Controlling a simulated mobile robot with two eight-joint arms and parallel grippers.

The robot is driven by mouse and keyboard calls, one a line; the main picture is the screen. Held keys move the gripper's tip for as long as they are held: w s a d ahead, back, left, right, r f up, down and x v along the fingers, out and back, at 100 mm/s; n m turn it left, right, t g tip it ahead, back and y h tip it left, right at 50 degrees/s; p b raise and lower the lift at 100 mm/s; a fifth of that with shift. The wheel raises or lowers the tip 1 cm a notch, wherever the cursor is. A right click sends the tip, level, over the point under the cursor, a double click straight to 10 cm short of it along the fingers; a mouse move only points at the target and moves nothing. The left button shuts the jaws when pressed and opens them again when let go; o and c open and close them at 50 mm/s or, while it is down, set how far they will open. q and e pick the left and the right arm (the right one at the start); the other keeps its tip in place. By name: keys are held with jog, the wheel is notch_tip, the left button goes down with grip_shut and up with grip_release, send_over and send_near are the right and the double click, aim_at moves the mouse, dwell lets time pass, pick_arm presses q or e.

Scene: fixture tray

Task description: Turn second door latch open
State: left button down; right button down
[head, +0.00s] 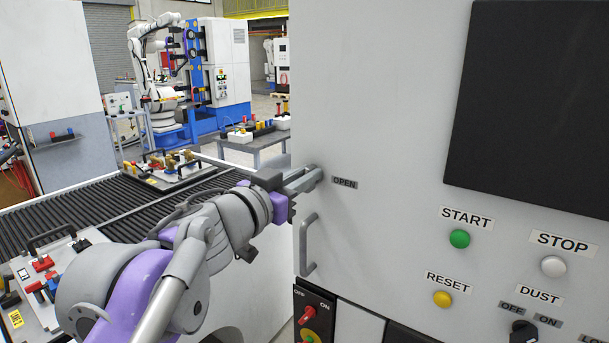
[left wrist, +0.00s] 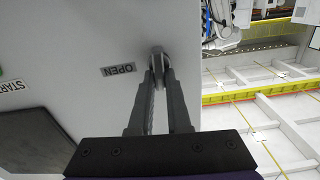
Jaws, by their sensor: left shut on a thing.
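A small grey door latch (left wrist: 158,54) sits on the white machine front, beside a grey OPEN label (head: 344,183). The label also shows upside down in the left wrist view (left wrist: 118,69). My left gripper (head: 314,178) reaches in from the left and is shut on the latch, with its two fingertips on either side of it. The fingers hide most of the latch in the head view, and its exact angle cannot be told. My right gripper is in neither view.
A grey pull handle (head: 307,244) sticks out just below my left gripper. A panel with green START (head: 459,239), white STOP (head: 553,266) and yellow RESET (head: 442,299) buttons is to the right. A roller conveyor with a fixture tray (head: 172,183) lies behind my left arm.

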pick_arm(q)
jog(key=m, duration=0.4)
jog(key=shift+s+d, duration=0.1)
jog(key=shift+d, duration=0.05)
jog(key=shift+s+d+f+m+p, duration=0.15)
jog(key=shift+m+p, duration=0.4)
jog(key=shift+m, duration=1.65)
jog(key=shift+d+f+m+p, duration=0.1)
jog(key=shift+f+m+p, duration=0.35)
jog(key=shift+m, duration=1.75)
jog(key=shift+s+d+m+p, duration=0.1)
jog(key=shift+m+p, duration=0.6)
jog(key=shift+m, duration=1.5)
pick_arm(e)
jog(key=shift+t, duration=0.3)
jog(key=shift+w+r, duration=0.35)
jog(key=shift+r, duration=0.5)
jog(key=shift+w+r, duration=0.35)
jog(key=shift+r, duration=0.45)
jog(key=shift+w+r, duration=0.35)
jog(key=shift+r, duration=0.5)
pick_arm(q)
jog(key=c, duration=0.9)
grip_release()
jog(key=shift+a, duration=0.1)
